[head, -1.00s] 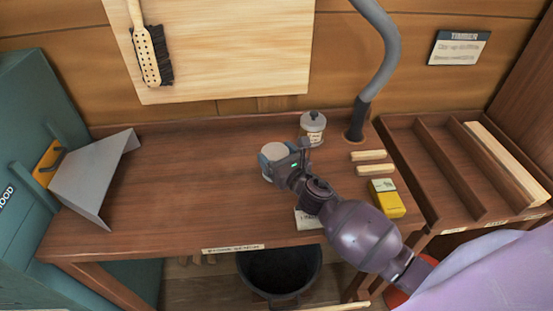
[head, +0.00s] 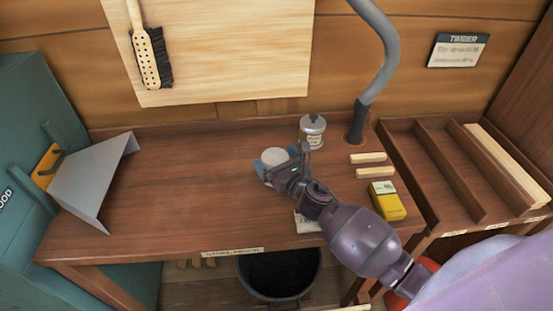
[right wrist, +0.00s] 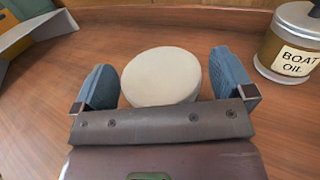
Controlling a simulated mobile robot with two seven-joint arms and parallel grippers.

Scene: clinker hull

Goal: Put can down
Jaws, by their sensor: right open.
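The can (head: 274,156) has a plain pale round top and stands on the wooden bench. My right gripper (head: 277,165) is at the can, with its jaws open. In the right wrist view the can (right wrist: 161,77) stands between the two blue finger pads of the gripper (right wrist: 162,90), with a gap showing on each side. The can's lower side is hidden behind the gripper. My left gripper is not in view.
A boat oil tin (head: 312,131) stands behind and right of the can. Two wood strips (head: 370,164) and a yellow box (head: 386,200) lie to the right. A grey sheet-metal piece (head: 92,182) stands at left. The bench's middle left is clear.

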